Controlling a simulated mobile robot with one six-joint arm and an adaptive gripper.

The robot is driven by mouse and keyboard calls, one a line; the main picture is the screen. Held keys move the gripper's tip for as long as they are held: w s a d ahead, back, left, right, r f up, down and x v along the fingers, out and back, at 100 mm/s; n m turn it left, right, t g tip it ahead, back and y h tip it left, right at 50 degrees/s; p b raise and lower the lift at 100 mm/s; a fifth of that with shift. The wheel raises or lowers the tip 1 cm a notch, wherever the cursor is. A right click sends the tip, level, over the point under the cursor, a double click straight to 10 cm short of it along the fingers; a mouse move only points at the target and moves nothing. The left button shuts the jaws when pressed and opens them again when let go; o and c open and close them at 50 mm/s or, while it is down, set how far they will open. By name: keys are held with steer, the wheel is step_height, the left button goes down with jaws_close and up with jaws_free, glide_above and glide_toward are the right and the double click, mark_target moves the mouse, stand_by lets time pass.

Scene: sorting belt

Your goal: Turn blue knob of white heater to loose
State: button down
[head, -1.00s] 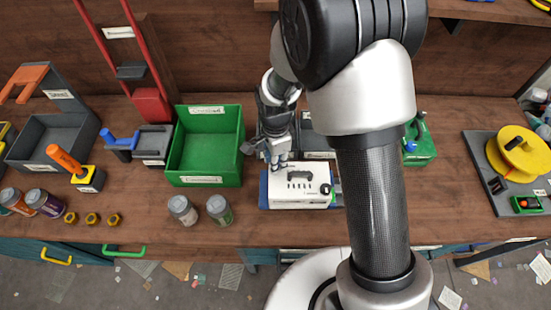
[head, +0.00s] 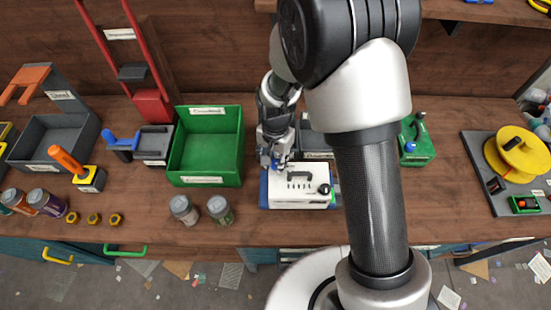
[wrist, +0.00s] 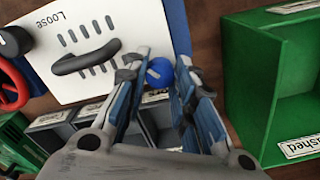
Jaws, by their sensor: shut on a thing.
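The white heater (head: 306,198) stands on the workbench, with a dark handle and several slots on its top. In the wrist view the heater (wrist: 103,18) shows the word "Loose" printed near one edge. The blue knob (wrist: 159,72) sits at the heater's edge, between my fingers. My gripper (wrist: 160,71) is shut on the knob, with one finger on each side of it. In the head view my gripper (head: 273,160) is at the heater's back left corner, and the knob is hard to tell apart from the fingers.
A green open bin (head: 240,152) stands just left of the heater. Two jars (head: 184,209) stand in front of that bin. Grey bins (wrist: 50,119) lie behind the heater. A green container (head: 416,148) stands to the right. A yellow reel (head: 516,156) is at far right.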

steer(key=n, duration=0.5)
steer(key=shift+n, duration=0.3)
steer(key=n, duration=0.5)
steer(key=shift+p, duration=0.4)
steer(key=n, duration=0.5)
steer(key=shift+n, duration=2.7)
steer(key=c, duration=1.3)
jaws_free()
steer(key=shift+r, duration=0.15)
